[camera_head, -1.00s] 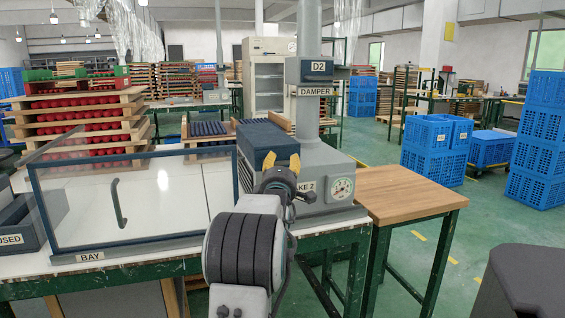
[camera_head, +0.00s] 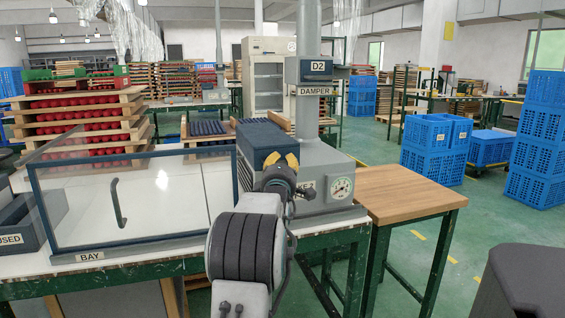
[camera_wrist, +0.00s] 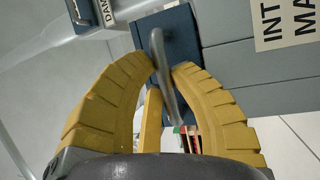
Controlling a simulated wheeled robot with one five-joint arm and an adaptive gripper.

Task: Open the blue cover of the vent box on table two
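The vent box is a grey housing (camera_head: 325,165) with a gauge on its front, on the long bench. Its blue cover (camera_head: 262,137) is down on the left part of the top. In the wrist view the blue cover (camera_wrist: 185,40) carries a grey bar handle (camera_wrist: 160,62). My gripper (camera_head: 284,160) is in front of the cover. In the wrist view the yellow fingers of my gripper (camera_wrist: 164,66) have their tips close on both sides of the handle and appear closed on it. My wrist hides part of the box's front label.
A clear-walled bay (camera_head: 130,205) with a dark frame stands left on the bench. A bare wooden table (camera_head: 410,190) stands right. Blue crates (camera_head: 435,150) stand farther right, with green floor between.

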